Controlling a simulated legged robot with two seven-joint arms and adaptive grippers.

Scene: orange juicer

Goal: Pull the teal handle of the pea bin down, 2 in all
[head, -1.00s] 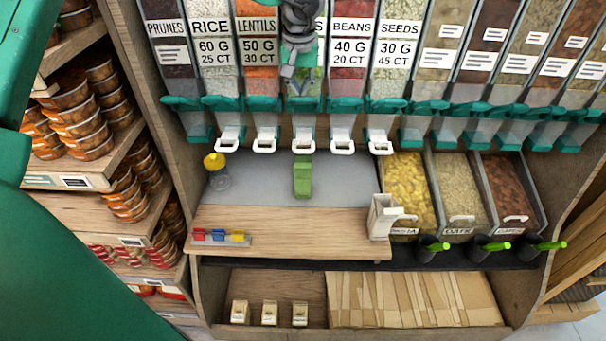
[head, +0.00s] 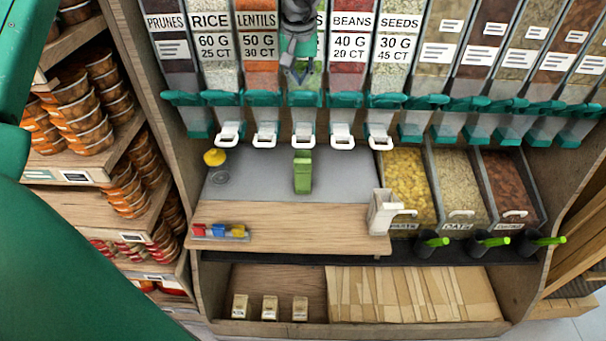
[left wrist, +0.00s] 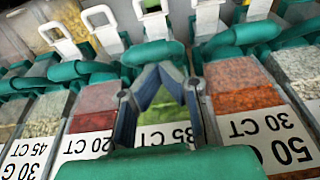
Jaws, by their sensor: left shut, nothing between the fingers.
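The pea bin (head: 315,80) is the green-filled dispenser between the lentils and the beans; my gripper hides most of its label in the head view. Its teal handle (head: 303,99) spans the bin's lower front, level with the neighbouring handles. My left gripper (head: 299,78) is in front of the pea bin, just above that handle. In the left wrist view its fingertips (left wrist: 160,70) come together, empty, near the teal handle (left wrist: 152,52). I cannot tell whether they touch it. A green container (head: 303,172) stands below the white pea spout (head: 303,133). My right gripper is not in view.
Teal handles of the lentils (head: 261,98) and beans (head: 345,100) sit close on both sides. A yellow-topped jar (head: 215,158) and a white container (head: 382,212) stand on the counter (head: 300,218). Open bins with pasta (head: 407,185) are at right.

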